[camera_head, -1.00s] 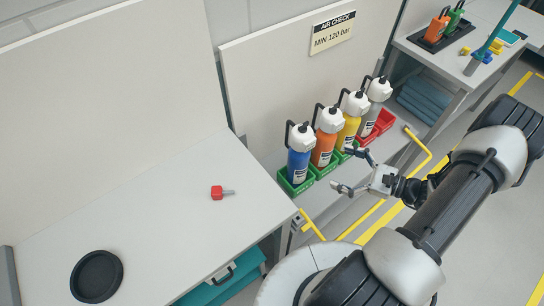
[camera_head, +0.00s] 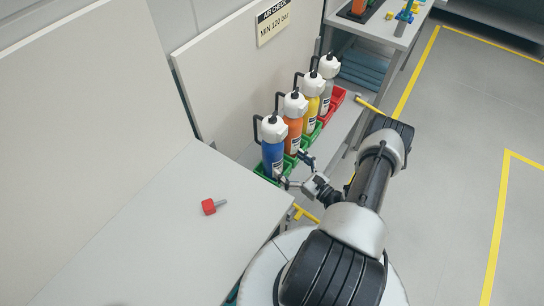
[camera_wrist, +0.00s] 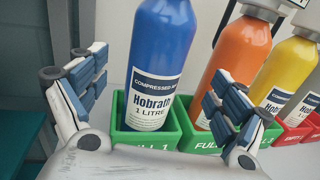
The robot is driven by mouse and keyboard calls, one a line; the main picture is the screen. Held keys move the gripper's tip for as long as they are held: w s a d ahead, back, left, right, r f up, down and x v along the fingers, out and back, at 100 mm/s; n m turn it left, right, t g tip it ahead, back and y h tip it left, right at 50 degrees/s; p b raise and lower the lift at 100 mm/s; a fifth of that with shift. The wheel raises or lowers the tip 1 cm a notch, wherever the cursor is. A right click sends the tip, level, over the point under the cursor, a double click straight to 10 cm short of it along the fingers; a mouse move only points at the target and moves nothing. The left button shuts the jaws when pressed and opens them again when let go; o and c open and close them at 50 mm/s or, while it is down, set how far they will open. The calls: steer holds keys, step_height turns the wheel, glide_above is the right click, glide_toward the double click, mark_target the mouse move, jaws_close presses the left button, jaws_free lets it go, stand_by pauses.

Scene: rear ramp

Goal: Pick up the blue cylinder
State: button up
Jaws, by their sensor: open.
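The blue cylinder (camera_head: 273,158) with a white top and black handle stands upright in a green bin at the near end of a row of bottles. It fills the middle of the wrist view (camera_wrist: 158,60), its label reading Hobrath 1 litre, its lower end in a green bin (camera_wrist: 128,137). My gripper (camera_head: 294,170) is open, close in front of the blue cylinder. In the wrist view the two fingers (camera_wrist: 158,90) stand apart, one on each side of the cylinder in the picture. No contact is visible.
An orange bottle (camera_head: 293,128), a yellow bottle (camera_head: 313,98) and a grey bottle (camera_head: 328,84) stand behind it in the row, in green and red bins. A red knob (camera_head: 209,207) lies on the table (camera_head: 170,245) at left. A panel stands behind the bottles.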

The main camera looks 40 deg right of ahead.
mark_target(281, 158)
steer(key=w, duration=0.3)
steer(key=shift+a, duration=0.3)
steer(key=w+b, duration=0.1)
steer(key=w, duration=0.1)
steer(key=w+b, duration=0.1)
steer(key=w, duration=0.1)
steer(key=shift+w+a, duration=0.1)
steer(key=shift+a, duration=0.3)
steer(key=shift+w, duration=0.55)
steer(key=shift+c, duration=0.4)
steer(key=c, duration=2)
steer(key=shift+r, duration=0.2)
jaws_close()
